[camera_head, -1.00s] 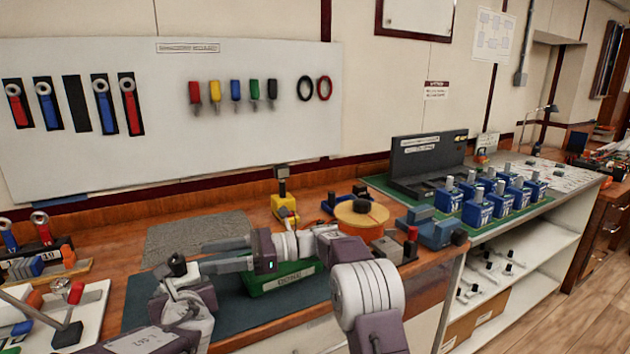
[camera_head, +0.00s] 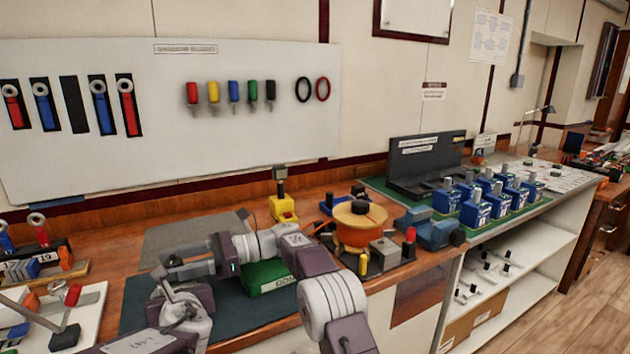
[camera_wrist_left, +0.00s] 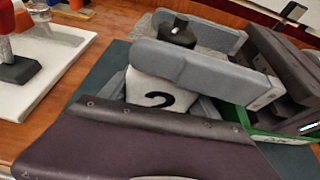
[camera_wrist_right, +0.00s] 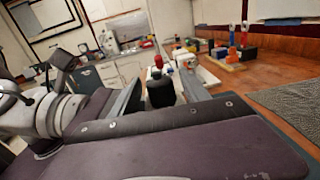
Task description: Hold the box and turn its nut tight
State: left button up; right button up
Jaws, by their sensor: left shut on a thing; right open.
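The box (camera_wrist_left: 156,97) is white with a black "2" and shows in the left wrist view. My left gripper (camera_head: 166,285) is shut on it over the teal mat. The black nut (camera_wrist_left: 180,36) stands on top of the box, and also shows in the right wrist view (camera_wrist_right: 160,91). My right gripper (camera_head: 176,263) is open, its two grey fingers on either side of the nut. I cannot tell whether they touch it. In the head view the box is mostly hidden by my grippers and wrist.
A green tray (camera_head: 268,276) lies beside the right gripper, partly under my right arm. A white board (camera_head: 85,318) with parts lies at the left. A round orange stand (camera_head: 358,231) and a yellow block (camera_head: 283,208) stand to the right. The grey mat behind (camera_head: 190,232) is largely clear.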

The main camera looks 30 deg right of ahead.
jog(key=w+d+r+m+t+h, duration=0.2)
jog(key=d+r+m+t+h, duration=0.1)
jog(key=d, duration=0.9)
jog(key=w+d+r+m+t+h, duration=0.2)
jog(key=d+r+m+t+h, duration=0.1)
jog(key=d, duration=0.9)
jog(key=w+d+r+m+t+h, duration=0.2)
jog(key=d+r+m+t+h, duration=0.2)
jog(key=d+t+h, duration=0.3)
jog(key=d, duration=0.5)
jog(key=shift+w+m, duration=0.2)
jog(key=shift+m, duration=0.1)
